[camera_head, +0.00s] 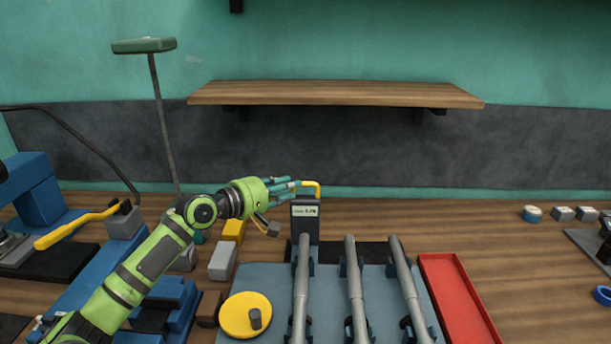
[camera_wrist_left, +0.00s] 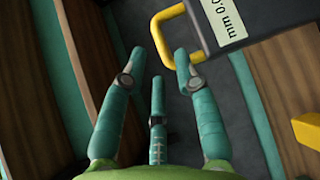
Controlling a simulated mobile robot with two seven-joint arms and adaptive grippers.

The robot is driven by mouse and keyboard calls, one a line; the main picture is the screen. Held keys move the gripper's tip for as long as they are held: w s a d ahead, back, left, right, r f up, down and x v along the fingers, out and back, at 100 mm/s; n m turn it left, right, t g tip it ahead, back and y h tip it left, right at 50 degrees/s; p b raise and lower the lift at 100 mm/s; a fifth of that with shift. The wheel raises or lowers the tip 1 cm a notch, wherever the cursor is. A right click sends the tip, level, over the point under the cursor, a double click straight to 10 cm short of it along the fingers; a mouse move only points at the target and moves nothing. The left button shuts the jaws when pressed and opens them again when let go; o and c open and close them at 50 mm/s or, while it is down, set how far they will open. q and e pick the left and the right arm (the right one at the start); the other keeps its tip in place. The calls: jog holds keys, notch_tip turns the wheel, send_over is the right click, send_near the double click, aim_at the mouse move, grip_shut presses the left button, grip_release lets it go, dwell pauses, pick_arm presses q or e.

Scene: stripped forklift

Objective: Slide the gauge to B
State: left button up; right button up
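The gauge (camera_head: 304,224) is a dark upright box with a small light display, standing behind the grey rods. A yellow handle (camera_head: 313,186) bends up from its top. In the left wrist view the gauge (camera_wrist_left: 222,22) is at the top, its display reading about 0.0 mm, with the yellow handle (camera_wrist_left: 160,38) beside it. My left gripper (camera_head: 292,184) is just left of the handle. Its teal fingers (camera_wrist_left: 158,66) are spread, with the handle just beyond their tips; I cannot tell whether any finger touches it. I see no readable B mark. My right gripper is out of view.
Several grey rods (camera_head: 355,290) lie on a blue-grey plate in front of the gauge. A red tray (camera_head: 455,300) is to their right, a yellow disc (camera_head: 240,315) to their left. A wooden shelf (camera_head: 335,94) hangs above.

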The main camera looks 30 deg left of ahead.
aim_at(304, 183)
pick_arm(q)
jog(key=p+x, duration=0.1)
jog(key=x, duration=0.4)
jog(key=shift+w+d, duration=0.15)
jog(key=shift+w+d+p, duration=0.2)
jog(key=shift+w+p, duration=0.1)
jog(key=shift+w, duration=0.15)
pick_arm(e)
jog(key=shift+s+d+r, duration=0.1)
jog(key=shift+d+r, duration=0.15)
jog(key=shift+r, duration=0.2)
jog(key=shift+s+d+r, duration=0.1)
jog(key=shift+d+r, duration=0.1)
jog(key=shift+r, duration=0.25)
